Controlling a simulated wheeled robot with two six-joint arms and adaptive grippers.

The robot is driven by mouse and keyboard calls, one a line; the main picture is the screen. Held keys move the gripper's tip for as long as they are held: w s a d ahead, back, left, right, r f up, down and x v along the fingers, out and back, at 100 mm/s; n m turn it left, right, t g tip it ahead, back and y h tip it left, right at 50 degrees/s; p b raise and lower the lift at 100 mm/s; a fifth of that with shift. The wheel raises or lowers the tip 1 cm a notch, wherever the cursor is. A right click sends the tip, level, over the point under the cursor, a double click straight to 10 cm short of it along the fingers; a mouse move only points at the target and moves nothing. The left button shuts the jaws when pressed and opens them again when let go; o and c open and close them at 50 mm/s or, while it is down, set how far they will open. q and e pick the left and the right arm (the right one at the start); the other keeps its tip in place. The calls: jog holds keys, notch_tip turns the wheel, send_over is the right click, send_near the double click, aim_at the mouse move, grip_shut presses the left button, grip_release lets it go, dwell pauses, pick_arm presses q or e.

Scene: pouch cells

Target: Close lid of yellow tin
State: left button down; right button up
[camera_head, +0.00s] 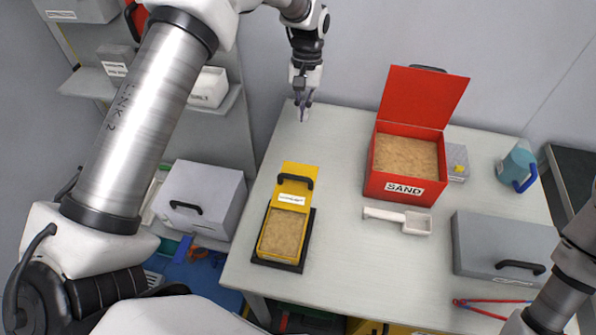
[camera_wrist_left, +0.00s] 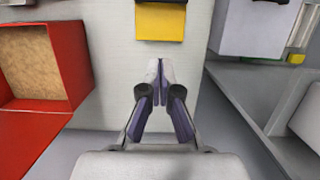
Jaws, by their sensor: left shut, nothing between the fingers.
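The yellow tin (camera_head: 262,241) stands on the left part of the table on a dark base, filled with sandy material. Its lid (camera_head: 299,175) is open, standing up at the tin's far side, with a black handle and a white label. My left gripper (camera_head: 303,112) is shut and empty near the table's far left edge, behind the lid and apart from it. In the left wrist view the shut fingertips (camera_wrist_left: 158,64) point toward a yellow surface (camera_wrist_left: 160,21), partly cut off by the top edge. My right gripper is out of view; only part of that arm shows at right.
A red sand box (camera_head: 372,186) with its lid up stands right of the tin. The table between tin and red box is clear.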

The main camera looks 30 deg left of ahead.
pick_arm(q)
notch_tip(320, 180, down, 6)
jog(key=b, duration=0.4)
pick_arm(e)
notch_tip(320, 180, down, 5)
pick_arm(q)
jog(key=p, duration=0.5)
send_near(300, 171)
jog(key=x, duration=0.5)
jog(key=s, duration=0.1)
jog(key=s+p, duration=0.1)
jog(key=shift+s+d+r, duration=0.25)
jog(key=shift+d+r, duration=0.05)
jog(key=shift+r, duration=0.05)
jog(key=shift+s+d, duration=0.15)
jog(key=shift+s, duration=0.4)
jog(key=shift+w+f, duration=0.1)
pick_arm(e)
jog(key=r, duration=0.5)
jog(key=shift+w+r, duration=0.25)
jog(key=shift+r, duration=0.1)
pick_arm(q)
jog(key=shift+w, duration=0.1)
jog(key=shift+f, duration=0.1)
